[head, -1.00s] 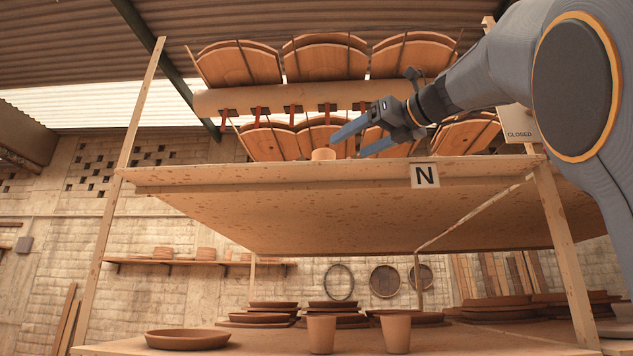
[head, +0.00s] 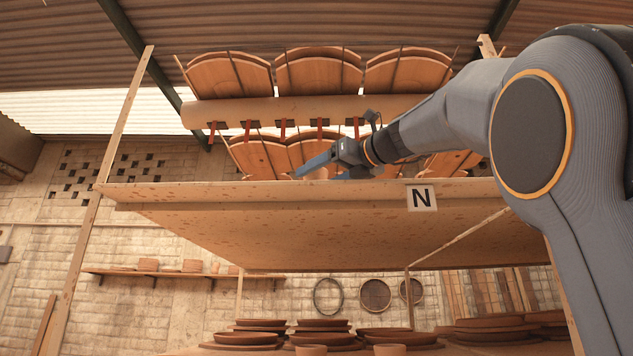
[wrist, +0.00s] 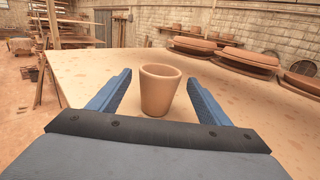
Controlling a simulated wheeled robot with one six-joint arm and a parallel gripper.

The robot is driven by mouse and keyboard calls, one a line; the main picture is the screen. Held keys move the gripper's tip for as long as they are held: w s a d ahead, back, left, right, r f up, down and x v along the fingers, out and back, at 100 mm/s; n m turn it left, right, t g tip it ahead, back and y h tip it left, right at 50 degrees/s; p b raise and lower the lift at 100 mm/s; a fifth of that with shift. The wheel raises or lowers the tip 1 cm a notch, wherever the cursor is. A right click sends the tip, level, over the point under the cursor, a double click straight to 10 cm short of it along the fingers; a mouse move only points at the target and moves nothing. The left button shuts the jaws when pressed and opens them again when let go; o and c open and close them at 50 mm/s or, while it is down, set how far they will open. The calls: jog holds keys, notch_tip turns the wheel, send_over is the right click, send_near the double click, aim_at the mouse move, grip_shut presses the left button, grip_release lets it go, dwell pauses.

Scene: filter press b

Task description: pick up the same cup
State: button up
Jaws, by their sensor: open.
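A plain clay-coloured cup (wrist: 159,92) stands upright on the wooden upper board (wrist: 95,62) in the wrist view. My gripper (wrist: 157,78) is open, with one blue finger on either side of the cup. A narrow gap shows on both sides, and the fingers do not appear to touch it. In the head view, my gripper (head: 322,174) is low over the edge of the upper board (head: 270,192). The cup (head: 318,173) is mostly hidden there behind the fingers and the board edge.
Two other cups (head: 311,350) (head: 390,350) show only their tops at the bottom of the head view, with stacked clay plates (head: 247,338) behind. Curved wooden panels (head: 318,72) hang behind my gripper.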

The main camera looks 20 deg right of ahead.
jog(key=c, duration=1.3)
jog(key=shift+o, duration=0.2)
